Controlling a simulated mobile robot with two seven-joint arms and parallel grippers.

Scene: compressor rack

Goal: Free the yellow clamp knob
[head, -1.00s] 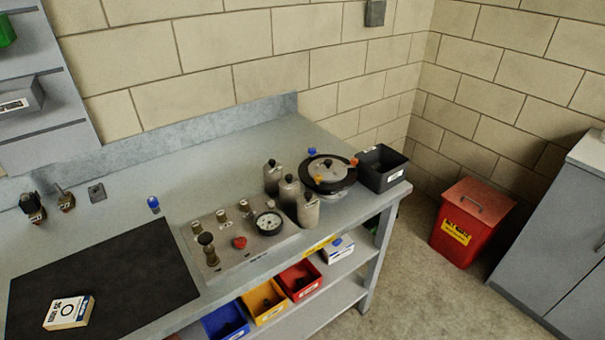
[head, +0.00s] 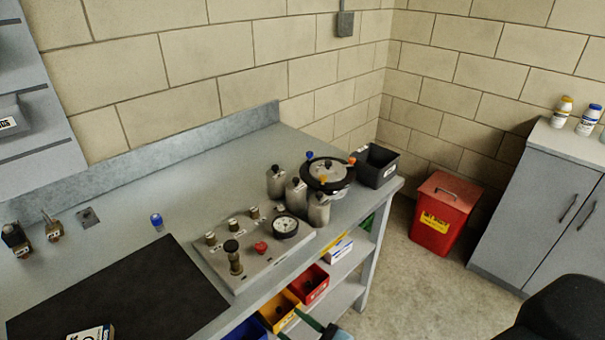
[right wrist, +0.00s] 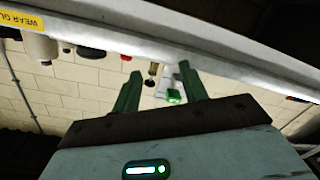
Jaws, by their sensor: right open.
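The yellow clamp knob (head: 323,180) sits on the near side of the round black-rimmed pot (head: 328,175) at the bench's far right end. A blue knob (head: 309,155) and an orange knob (head: 351,160) stand on the same rim. My right gripper (head: 291,322) is at the bottom edge of the head view, low in front of the bench and well apart from the pot. In the right wrist view its two green fingers (right wrist: 160,72) are spread with nothing between them. The yellow knob cannot be made out there. My left gripper is out of view.
Grey metal bottles (head: 297,195) stand close left of the pot, beside a gauge panel (head: 250,255). A black bin (head: 376,166) is right of the pot. Coloured bins (head: 310,283) sit on the shelf below. The bench edge lies above my right gripper in the wrist view.

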